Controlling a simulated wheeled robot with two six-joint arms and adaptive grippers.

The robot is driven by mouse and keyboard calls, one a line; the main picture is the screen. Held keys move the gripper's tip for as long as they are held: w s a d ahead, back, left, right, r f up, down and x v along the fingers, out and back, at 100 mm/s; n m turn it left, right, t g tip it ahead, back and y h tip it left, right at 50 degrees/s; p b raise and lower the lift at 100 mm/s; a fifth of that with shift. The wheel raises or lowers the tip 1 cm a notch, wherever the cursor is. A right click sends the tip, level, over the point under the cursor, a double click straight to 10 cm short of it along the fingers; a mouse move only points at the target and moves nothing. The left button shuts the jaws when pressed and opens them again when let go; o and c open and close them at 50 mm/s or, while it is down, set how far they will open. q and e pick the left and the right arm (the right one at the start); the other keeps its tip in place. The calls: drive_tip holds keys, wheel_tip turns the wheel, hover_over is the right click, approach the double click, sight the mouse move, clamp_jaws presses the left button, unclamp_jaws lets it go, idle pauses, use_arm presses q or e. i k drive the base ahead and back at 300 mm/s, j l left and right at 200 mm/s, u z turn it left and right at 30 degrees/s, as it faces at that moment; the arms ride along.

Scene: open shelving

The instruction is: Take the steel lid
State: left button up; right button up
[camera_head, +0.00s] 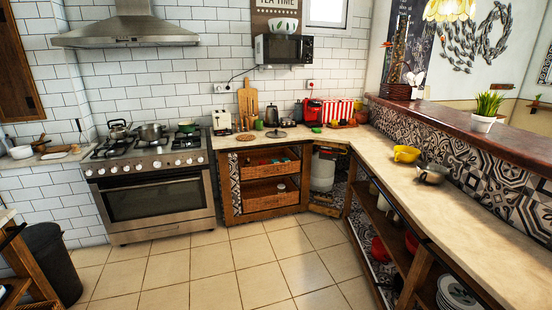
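A flat, round grey lid (276,134) with a small knob lies on the back counter, right of the stove. It looks like the steel lid and nothing covers it. A round brown trivet (246,137) lies just left of it. Neither of my grippers is in view, so I cannot see whether they are open or shut.
The stove (155,205) stands at the left with a kettle (118,129) and pots on top. A counter (420,200) runs along the right, with a yellow bowl (406,154) and a metal pan (432,174). The tiled floor (225,270) in the middle is clear. A dark bin (52,262) stands at left.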

sight(276, 133)
drive_tip(key=i, duration=3.45)
